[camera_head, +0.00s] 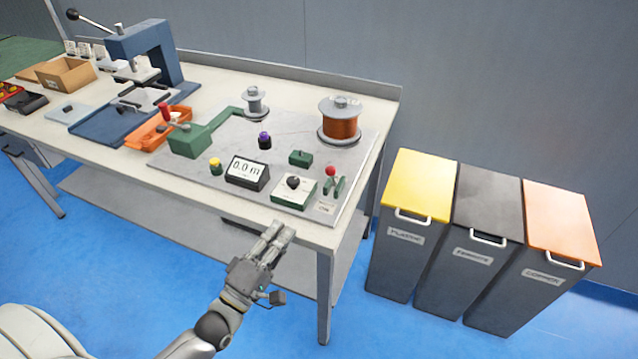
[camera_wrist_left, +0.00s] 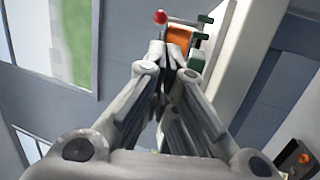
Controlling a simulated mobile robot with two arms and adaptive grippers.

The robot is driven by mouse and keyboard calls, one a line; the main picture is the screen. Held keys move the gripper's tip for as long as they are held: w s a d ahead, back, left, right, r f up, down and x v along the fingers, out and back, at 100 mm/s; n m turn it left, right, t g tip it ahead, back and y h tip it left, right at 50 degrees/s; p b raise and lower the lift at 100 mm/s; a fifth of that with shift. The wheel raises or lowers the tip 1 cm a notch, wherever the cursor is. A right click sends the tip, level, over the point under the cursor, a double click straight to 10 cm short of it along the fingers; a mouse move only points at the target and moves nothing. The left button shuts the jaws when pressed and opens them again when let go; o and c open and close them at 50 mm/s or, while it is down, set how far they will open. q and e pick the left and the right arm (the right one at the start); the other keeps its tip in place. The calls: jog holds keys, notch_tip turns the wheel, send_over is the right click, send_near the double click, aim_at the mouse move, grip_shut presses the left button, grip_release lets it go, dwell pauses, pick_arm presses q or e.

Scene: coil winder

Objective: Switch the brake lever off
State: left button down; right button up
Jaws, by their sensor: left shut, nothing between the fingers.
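The brake lever (camera_head: 331,174) has a red ball knob and stands at the front right corner of the winder's grey base plate, between green brackets. The red knob (camera_wrist_left: 160,17) also shows in the left wrist view, just beyond my fingertips. My left gripper (camera_head: 282,231) is shut and empty, in front of the table's front edge and below the lever in the picture, apart from it. Its closed fingers (camera_wrist_left: 178,45) point toward the lever in the left wrist view. My right gripper is not in view.
Beside the lever is a control box with a black knob (camera_head: 293,183), then a display reading 0.0 m (camera_head: 246,172). A copper wire spool (camera_head: 339,122) stands behind. Bins (camera_head: 487,203) stand right of the table.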

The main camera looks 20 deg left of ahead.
pick_arm(q)
jog(key=p, duration=0.3)
send_near(333, 176)
jog(key=w, duration=0.2)
jog(key=w+r, duration=0.1)
jog(key=w, duration=0.1)
jog(key=w+a+r, duration=0.1)
jog(key=w, duration=0.1)
jog(key=shift+w+r, duration=0.25)
jog(key=shift+w, duration=0.05)
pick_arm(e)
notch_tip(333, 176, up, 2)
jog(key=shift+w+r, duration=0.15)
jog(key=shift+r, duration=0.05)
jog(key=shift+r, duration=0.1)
